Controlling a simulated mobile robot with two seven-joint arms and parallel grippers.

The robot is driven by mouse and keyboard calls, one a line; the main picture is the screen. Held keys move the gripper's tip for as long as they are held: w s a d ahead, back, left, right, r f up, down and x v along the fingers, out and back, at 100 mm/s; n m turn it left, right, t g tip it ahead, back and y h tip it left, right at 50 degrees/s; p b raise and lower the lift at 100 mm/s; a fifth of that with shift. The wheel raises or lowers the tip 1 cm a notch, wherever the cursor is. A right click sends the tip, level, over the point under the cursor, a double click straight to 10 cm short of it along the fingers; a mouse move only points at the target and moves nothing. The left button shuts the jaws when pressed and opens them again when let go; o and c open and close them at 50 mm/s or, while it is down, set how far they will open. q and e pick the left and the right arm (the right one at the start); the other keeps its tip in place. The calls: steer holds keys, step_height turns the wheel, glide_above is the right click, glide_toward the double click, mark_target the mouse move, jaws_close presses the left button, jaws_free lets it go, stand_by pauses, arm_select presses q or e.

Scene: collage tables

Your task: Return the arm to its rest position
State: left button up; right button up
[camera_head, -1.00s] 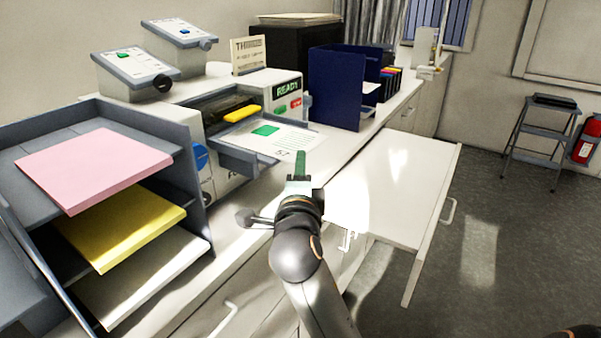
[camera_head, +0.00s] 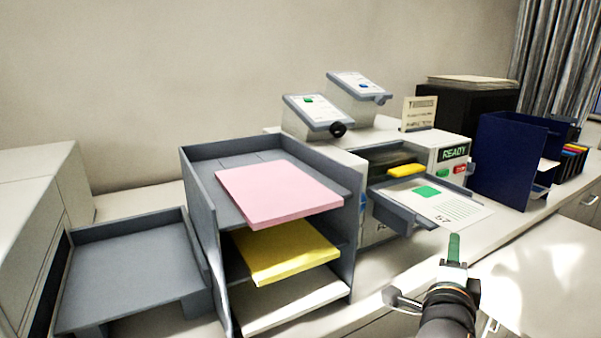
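My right gripper (camera_head: 453,252) shows at the lower right, at the end of a dark wrist that comes in from the bottom edge. A narrow green strip stands up at its tip. I cannot tell whether the strip is a finger or something held, nor whether the fingers are open or shut. The gripper is in front of the printer's output tray (camera_head: 398,214), apart from it as far as I can see. A printed sheet (camera_head: 440,204) with a green square lies on that tray. My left gripper is not in view.
A grey sorter (camera_head: 200,209) holds pink (camera_head: 280,192), yellow (camera_head: 285,251) and white (camera_head: 292,301) paper stacks. A grey tray (camera_head: 130,270) stands left of it. The printer's display (camera_head: 454,154) reads READY. A blue organiser (camera_head: 508,160) stands farther right. A pale surface (camera_head: 560,265) at lower right looks clear.

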steer(key=s+a+f+n+g+y, duration=0.1)
steer(key=s+a+f+n+y, duration=0.15)
steer(key=f+n, duration=0.4)
steer(key=s+a+f+n+y, duration=0.1)
steer(key=a+f+n+y, duration=0.2)
steer(key=f, duration=0.6)
steer(key=s+a+f+n+g+y, duration=0.1)
steer(key=a+f+n+y, duration=0.15)
steer(key=f+n, duration=0.4)
steer(key=s+a+f+n+g+y, duration=0.1)
steer(key=s+a+f+n+y, duration=0.1)
steer(key=s+f, duration=0.7)
steer(key=s+a+f+n+g+y, duration=0.2)
steer(key=s+a+f+n, duration=0.2)
steer(key=s+f+n, duration=0.3)
step_height(320, 180, down, 3)
steer(key=s, duration=0.2)
steer(key=shift+s+g, duration=0.3)
steer(key=shift+s, duration=0.05)
